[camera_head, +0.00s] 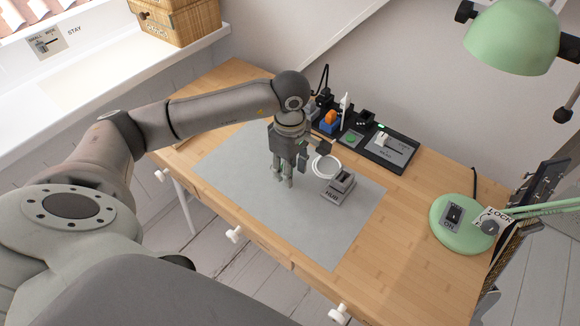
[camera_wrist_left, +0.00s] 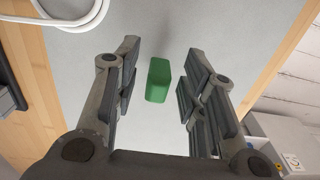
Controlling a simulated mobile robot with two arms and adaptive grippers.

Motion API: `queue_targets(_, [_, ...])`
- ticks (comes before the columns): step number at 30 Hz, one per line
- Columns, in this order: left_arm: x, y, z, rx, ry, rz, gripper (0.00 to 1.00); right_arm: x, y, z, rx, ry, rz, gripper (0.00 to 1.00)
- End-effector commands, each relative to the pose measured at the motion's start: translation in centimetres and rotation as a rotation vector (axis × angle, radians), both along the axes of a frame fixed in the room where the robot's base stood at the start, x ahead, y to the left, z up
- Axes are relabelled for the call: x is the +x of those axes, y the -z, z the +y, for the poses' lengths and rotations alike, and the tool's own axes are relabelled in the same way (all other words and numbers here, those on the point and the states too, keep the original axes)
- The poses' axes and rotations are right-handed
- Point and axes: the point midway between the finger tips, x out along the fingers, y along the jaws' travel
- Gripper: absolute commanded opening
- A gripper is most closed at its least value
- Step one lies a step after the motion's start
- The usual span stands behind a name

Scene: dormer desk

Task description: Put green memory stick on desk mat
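The green memory stick (camera_wrist_left: 158,80) shows in the left wrist view as a small green block against the grey desk mat (camera_wrist_left: 225,28). It lies between the fingertips of my left gripper (camera_wrist_left: 160,85), with a gap on both sides. The fingers are open and do not touch it. In the head view my left gripper (camera_head: 282,182) points down over the middle of the desk mat (camera_head: 325,235), and the stick is mostly or wholly hidden by it there. My right gripper is not in view.
A grey hub (camera_head: 339,187) and a coiled white cable (camera_head: 326,167) are just right of the gripper. A black dock (camera_head: 388,150) with several plugged-in items stands along the back. A green lamp (camera_head: 462,222) is at the right. The mat's front part is clear.

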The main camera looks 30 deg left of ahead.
Motion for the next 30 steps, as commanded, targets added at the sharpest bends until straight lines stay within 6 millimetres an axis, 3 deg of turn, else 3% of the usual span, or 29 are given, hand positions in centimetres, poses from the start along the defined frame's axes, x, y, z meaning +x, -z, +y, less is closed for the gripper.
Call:
queue_targets(15, [0.1,-10.1,0.0,-0.001,0.000,-0.005,0.38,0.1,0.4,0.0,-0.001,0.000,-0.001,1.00])
queue_targets(21, [0.1,-11.9,0.0,-0.001,0.000,-0.001,0.38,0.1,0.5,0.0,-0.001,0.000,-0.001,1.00])
queue_targets(30, [0.1,-12.1,0.0,-0.001,0.000,0.000,0.38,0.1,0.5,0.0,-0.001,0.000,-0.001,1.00])
